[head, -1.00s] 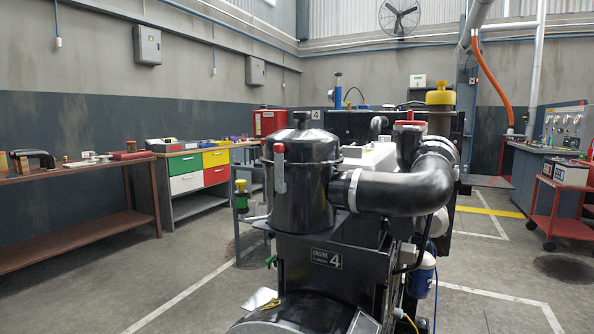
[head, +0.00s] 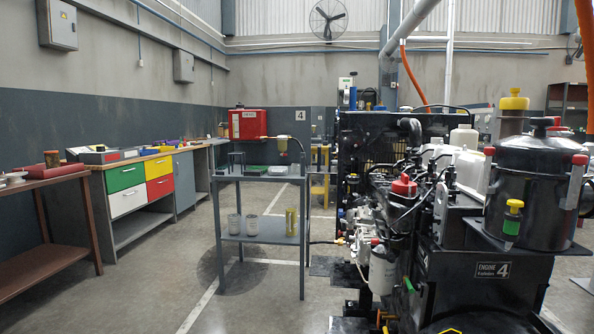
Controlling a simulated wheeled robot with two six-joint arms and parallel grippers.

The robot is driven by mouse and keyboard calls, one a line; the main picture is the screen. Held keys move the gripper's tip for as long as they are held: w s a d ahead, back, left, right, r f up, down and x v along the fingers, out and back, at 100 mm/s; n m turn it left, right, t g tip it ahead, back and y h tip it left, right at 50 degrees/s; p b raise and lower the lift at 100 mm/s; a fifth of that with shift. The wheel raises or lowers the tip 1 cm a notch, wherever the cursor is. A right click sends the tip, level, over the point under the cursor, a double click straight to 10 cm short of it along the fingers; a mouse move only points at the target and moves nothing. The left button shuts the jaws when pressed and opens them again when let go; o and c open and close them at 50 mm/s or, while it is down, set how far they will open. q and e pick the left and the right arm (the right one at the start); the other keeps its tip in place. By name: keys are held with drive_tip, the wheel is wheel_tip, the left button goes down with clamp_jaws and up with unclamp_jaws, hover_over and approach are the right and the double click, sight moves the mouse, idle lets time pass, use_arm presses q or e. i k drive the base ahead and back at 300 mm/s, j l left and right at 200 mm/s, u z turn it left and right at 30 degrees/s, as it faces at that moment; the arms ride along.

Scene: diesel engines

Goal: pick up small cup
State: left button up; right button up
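A pale small cup (head: 252,225) stands on the lower shelf of a grey cart (head: 262,183). A similar pale cup (head: 234,224) stands just to its left. A taller yellowish can (head: 291,222) stands to the right on the same shelf. The two cups look close in size, and I cannot tell which one is the small cup of the task. All three look upright, with nothing in front of them. Neither of my grippers shows in the head view.
A black engine (head: 480,270) fills the right side. On the cart's top are a green tray (head: 254,170) and a cup-like thing (head: 282,145) at a stand. A drawer bench (head: 130,200) and a brown table (head: 60,230) line the left. Floor left of the cart is clear.

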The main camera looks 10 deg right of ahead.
sight(296, 168)
drive_tip(key=i+j+z, duration=0.5)
drive_tip(key=i+j, duration=0.45)
drive_tip(key=i+z, duration=0.15)
drive_tip(key=i, duration=0.35)
